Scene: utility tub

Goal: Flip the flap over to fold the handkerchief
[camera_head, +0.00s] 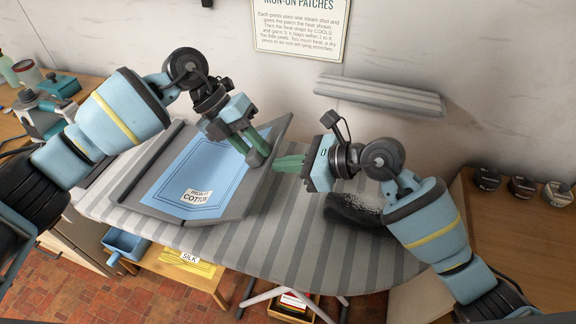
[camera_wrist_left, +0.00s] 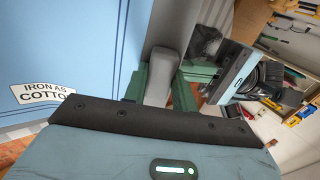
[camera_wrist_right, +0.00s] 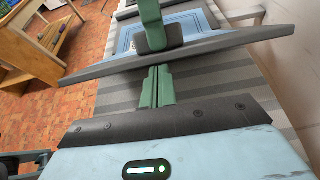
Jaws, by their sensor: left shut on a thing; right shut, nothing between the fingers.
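The blue handkerchief (camera_head: 182,180), with darker border lines and a white "Iron as cotton" label, lies on a grey folding board (camera_head: 125,192) on the ironing board. It also shows in the left wrist view (camera_wrist_left: 88,60). My left gripper (camera_head: 259,152) is shut on a grey tab (camera_wrist_left: 164,72) at the right edge of the board's flap (camera_head: 273,138). In the right wrist view the flap edge (camera_wrist_right: 205,47) looks raised above the striped cover. My right gripper (camera_head: 288,163) is shut and empty, just right of that edge. The left fingers partly hide the tab.
The striped ironing board (camera_head: 300,235) is clear in front. A dark pad (camera_head: 355,211) lies beneath my right arm. A striped sleeve board (camera_head: 380,95) is on the wall behind. A wooden counter (camera_head: 520,240) with several jars stands right; bottles stand left.

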